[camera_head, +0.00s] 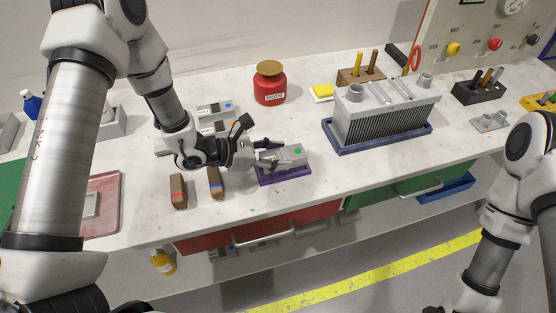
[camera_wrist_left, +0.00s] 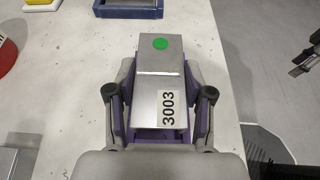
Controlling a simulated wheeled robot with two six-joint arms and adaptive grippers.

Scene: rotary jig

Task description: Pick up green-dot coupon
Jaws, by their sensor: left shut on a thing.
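The green-dot coupon (camera_head: 292,154) is a grey metal block with a green dot on top, at a purple holder (camera_head: 285,176) near the front edge of the bench. In the left wrist view the coupon (camera_wrist_left: 158,72) shows the dot at its far end and a 3003 label at its near end. My left gripper (camera_head: 270,154) is shut on the coupon, one finger on each side. In the left wrist view, purple holder parts (camera_wrist_left: 178,135) show around the coupon. I cannot tell whether the coupon touches the holder. My right gripper is barely visible at the picture edge.
Two brown blocks (camera_head: 178,191) with red and blue marks lie left of the holder. A red jar (camera_head: 270,84) stands behind. A finned grey block in a blue tray (camera_head: 378,140) stands to the right. More grey coupons (camera_head: 215,109) lie behind my left wrist.

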